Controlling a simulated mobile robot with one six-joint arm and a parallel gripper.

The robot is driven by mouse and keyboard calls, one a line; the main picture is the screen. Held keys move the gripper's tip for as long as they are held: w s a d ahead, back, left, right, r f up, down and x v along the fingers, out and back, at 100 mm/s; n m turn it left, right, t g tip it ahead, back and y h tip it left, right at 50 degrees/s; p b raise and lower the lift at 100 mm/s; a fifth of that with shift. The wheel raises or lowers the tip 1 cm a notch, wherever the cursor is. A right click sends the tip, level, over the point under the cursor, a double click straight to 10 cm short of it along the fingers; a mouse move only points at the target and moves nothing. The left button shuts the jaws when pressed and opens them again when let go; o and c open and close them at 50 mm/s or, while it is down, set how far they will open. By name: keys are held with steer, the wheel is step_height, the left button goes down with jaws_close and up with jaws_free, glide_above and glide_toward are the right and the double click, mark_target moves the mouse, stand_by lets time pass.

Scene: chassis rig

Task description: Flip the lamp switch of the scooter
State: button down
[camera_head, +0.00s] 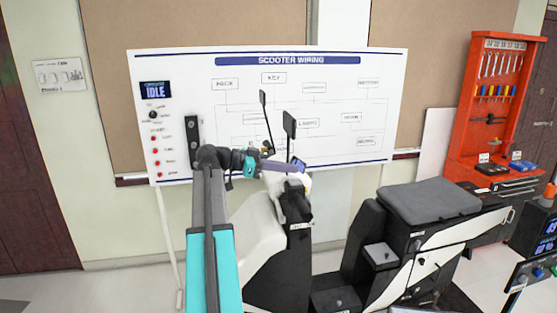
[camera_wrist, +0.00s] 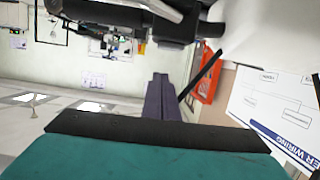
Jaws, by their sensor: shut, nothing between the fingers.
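The scooter (camera_head: 262,235) has a white front and a black body. Its handlebar area, with a small blue display (camera_head: 298,164), sits at the end of my arm. My gripper (camera_head: 299,168) has a teal body and purple fingers, which are shut and empty. They point right across the handlebar area in the head view. In the wrist view the shut fingers (camera_wrist: 160,80) stand up from the teal body, with dark handlebar parts (camera_wrist: 160,27) beyond their tips. I cannot tell whether they touch. The lamp switch cannot be made out in either view.
Two black mirrors (camera_head: 289,124) rise on thin stalks close to my gripper. A scooter wiring board (camera_head: 225,130) stands behind, its screen (camera_head: 155,89) reading IDLE. The black seat (camera_head: 428,200) is to the right. A red tool cabinet (camera_head: 497,110) stands at far right.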

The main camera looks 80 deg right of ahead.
step_height(320, 180, down, 3)
steer(key=shift+f+p, duration=0.2)
steer(key=shift+p, duration=0.6)
steer(key=shift+f+b, duration=0.3)
steer(key=shift+b, duration=0.65)
steer(key=shift+a, duration=0.1)
steer(key=shift+r, duration=0.25)
steer(key=w+a+r+b, duration=0.4)
steer(key=w+a+r, duration=0.1)
steer(key=w, duration=0.3)
steer(key=shift+w+r+b, duration=0.2)
steer(key=shift+r+b, duration=0.1)
steer(key=shift+r, duration=0.35)
